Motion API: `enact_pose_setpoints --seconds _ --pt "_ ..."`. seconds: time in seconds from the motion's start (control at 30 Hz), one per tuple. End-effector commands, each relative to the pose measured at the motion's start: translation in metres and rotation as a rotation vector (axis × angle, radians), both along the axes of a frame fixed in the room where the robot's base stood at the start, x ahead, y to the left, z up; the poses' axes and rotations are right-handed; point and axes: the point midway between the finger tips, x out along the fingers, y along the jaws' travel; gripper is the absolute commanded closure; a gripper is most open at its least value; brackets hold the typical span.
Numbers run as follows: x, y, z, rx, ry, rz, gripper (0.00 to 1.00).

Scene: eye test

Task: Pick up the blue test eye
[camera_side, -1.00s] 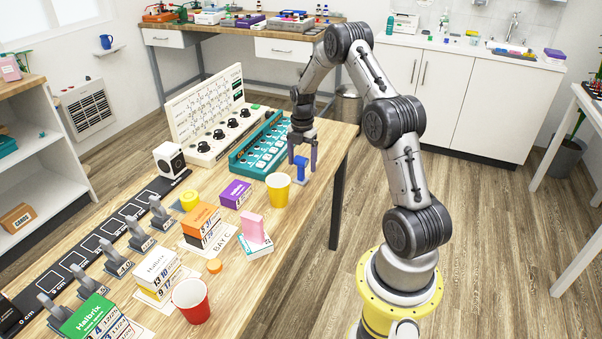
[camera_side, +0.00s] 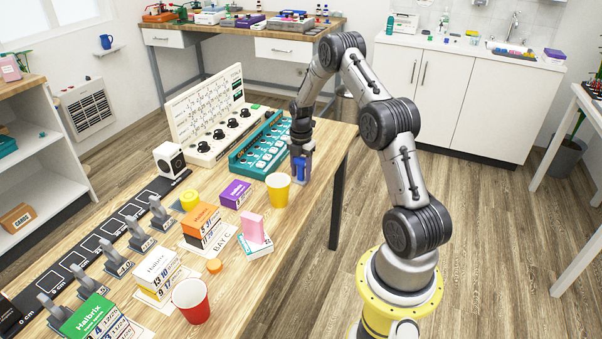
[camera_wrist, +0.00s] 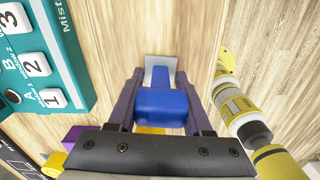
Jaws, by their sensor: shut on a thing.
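The blue test eye (camera_side: 300,169) is a small blue block-like piece at the far right part of the wooden table, just behind the yellow cup (camera_side: 278,185). My gripper (camera_side: 301,170) points down over it with its fingers on both sides. In the wrist view the blue test eye (camera_wrist: 160,106) lies between the two purple fingers of my gripper (camera_wrist: 160,108), which is shut on it. A pale grey part (camera_wrist: 158,68) shows beyond the blue piece. Its underside is hidden, and I cannot tell whether it touches the table.
A teal tray with numbered keys (camera_side: 262,147) lies just left of my gripper. A purple box (camera_side: 236,193), an orange box (camera_side: 200,219) and a pink block (camera_side: 254,229) stand nearer the camera. The table's right edge is close to my gripper.

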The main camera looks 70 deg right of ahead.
Motion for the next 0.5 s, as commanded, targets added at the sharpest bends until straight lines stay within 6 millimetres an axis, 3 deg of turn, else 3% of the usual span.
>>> enact_pose_setpoints --seconds 0.5 --pt "0.0006 -0.0005 0.0067 -0.001 -0.002 0.0 1.0"
